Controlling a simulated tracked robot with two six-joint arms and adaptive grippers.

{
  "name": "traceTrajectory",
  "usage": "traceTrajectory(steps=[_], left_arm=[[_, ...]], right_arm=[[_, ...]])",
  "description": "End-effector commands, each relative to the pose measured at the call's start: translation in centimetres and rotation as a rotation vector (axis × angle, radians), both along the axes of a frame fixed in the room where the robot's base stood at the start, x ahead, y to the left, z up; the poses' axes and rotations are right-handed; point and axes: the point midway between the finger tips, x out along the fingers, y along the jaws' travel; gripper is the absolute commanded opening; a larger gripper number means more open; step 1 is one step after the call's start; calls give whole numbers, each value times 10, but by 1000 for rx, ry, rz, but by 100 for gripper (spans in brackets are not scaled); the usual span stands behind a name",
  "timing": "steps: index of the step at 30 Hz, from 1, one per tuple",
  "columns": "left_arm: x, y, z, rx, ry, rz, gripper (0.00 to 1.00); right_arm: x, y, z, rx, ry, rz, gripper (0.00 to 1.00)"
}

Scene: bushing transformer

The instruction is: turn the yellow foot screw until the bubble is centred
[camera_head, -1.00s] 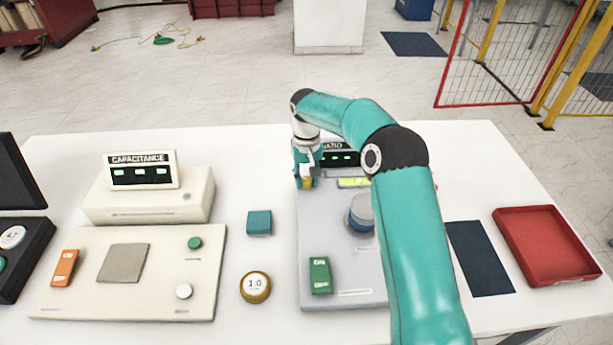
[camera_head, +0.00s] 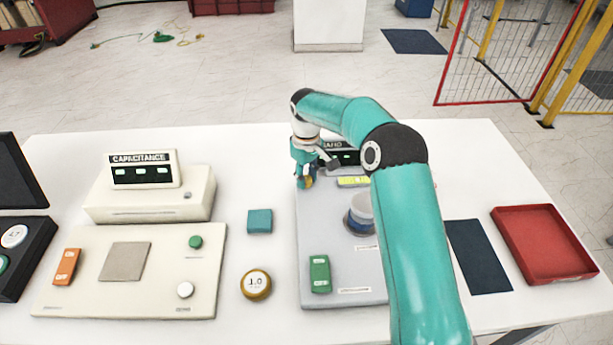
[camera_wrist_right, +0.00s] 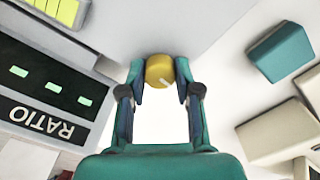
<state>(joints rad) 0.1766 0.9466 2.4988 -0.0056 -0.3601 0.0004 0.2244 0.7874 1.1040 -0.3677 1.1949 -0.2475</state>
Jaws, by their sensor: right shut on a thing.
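The yellow foot screw (camera_wrist_right: 160,70) sits between the fingertips of my right gripper (camera_wrist_right: 160,75) in the right wrist view, and a pale mark shows on its top. My right gripper also shows in the head view (camera_head: 305,181), pointing down at the back left corner of the grey ratio unit (camera_head: 335,230). It is shut on the screw. The yellow-green level vial (camera_head: 352,182) lies on the unit to the right of the gripper; its bubble is too small to make out. It is partly seen in the right wrist view (camera_wrist_right: 55,8). My left gripper is not in view.
A ratio display (camera_head: 345,158) stands close behind the gripper. A blue-and-white cylinder (camera_head: 360,213) and green switch (camera_head: 320,274) are on the unit. A teal block (camera_head: 260,221) and brass weight (camera_head: 256,284) lie left. A red tray (camera_head: 545,243) is at right.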

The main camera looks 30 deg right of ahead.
Motion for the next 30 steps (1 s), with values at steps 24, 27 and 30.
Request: traceTrajectory(steps=[24, 27, 30], left_arm=[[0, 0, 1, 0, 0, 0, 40], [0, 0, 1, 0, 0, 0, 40], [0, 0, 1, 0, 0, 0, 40]], right_arm=[[1, -1, 6, -1, -3, -2, 58], [1, -1, 17, -1, -6, -2, 58], [1, 0, 34, -1, -7, -1, 58]])
